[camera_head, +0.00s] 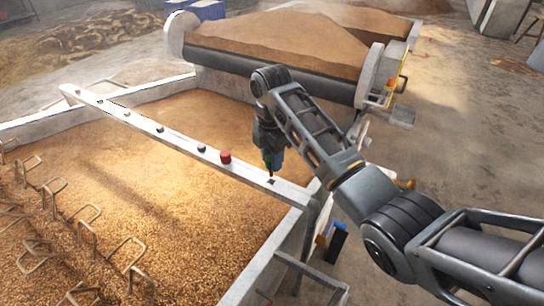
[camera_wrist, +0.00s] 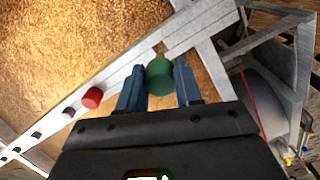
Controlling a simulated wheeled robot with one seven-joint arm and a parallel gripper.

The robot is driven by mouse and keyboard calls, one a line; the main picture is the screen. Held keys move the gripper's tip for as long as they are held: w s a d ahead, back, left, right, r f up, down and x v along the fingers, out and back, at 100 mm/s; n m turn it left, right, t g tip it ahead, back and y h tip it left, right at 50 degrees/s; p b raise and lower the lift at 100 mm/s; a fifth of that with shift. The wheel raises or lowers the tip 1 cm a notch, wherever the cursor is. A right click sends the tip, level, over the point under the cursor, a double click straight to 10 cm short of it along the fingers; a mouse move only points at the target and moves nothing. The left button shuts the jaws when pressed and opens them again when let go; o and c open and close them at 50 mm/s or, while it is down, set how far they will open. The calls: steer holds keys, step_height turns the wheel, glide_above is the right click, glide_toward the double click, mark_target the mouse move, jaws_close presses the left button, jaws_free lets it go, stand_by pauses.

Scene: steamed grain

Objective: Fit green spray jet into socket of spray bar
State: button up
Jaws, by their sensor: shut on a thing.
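The green spray jet (camera_wrist: 159,77) is held between the two blue fingers of my gripper (camera_wrist: 159,88) in the wrist view. In the head view my gripper (camera_head: 270,165) points down over the right end of the spray bar (camera_head: 170,138), and the jet is largely hidden there. A square socket (camera_head: 271,181) shows on the bar just below the gripper. In the wrist view the socket (camera_wrist: 159,48) shows just beyond the jet. I cannot tell whether the jet touches the bar.
A red jet (camera_head: 225,157) stands on the bar left of my gripper. Grain (camera_head: 150,200) fills the trough below, with bent metal loops (camera_head: 125,250) at left. A grain-filled drum (camera_head: 280,50) stands behind.

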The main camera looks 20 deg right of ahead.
mark_target(272, 176)
steer(key=shift+p, duration=0.4)
steer(key=shift+w+a+r+p, duration=0.1)
steer(key=shift+a+r+p, duration=0.05)
steer(key=shift+p, duration=0.95)
steer(key=shift+f+p, duration=0.4)
steer(key=shift+p, duration=0.2)
steer(key=shift+f, duration=0.4)
steer(key=shift+f+b, duration=1.3)
steer(key=shift+b, duration=0.3)
steer(key=shift+f, duration=0.1)
steer(key=shift+f, duration=0.65)
